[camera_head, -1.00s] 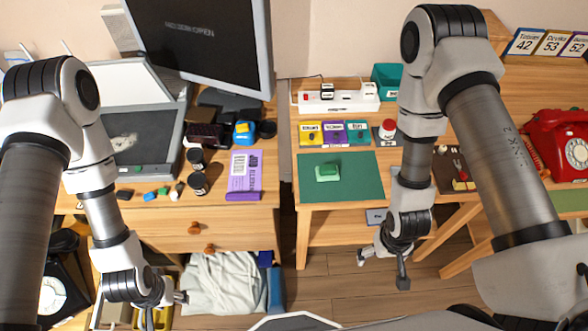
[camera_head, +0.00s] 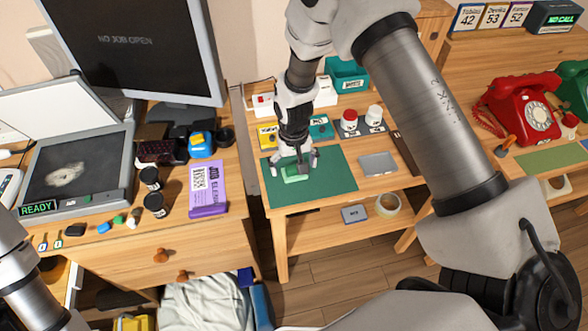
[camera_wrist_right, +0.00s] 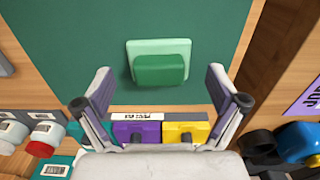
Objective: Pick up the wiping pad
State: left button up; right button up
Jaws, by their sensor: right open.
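The wiping pad is a green block with a lighter green base (camera_head: 290,174), lying on the dark green mat (camera_head: 335,187) on the right-hand desk. In the right wrist view the pad (camera_wrist_right: 161,66) lies whole on the mat, ahead of and between the finger lines. My right gripper (camera_head: 296,164) is open above the pad, its fingers apart to either side; it also shows in the wrist view (camera_wrist_right: 160,80) with nothing held. In the head view the gripper partly hides the pad. My left arm shows at the lower left, but its gripper is out of view.
Yellow and purple labelled blocks (camera_wrist_right: 184,130) stand along the mat's edge. A red-capped jar (camera_head: 349,120) stands behind the mat, and a grey plate (camera_head: 378,164) lies at its right. A red phone (camera_head: 528,108) stands farther right. The mat around the pad is clear.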

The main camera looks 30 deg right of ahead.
jog(key=shift+f, duration=0.2)
jog(key=shift+s, duration=0.1)
jog(key=c, duration=1.3)
jog(key=shift+s+r, duration=0.1)
jog(key=shift+c, duration=1.3)
jog(key=shift+s, duration=0.1)
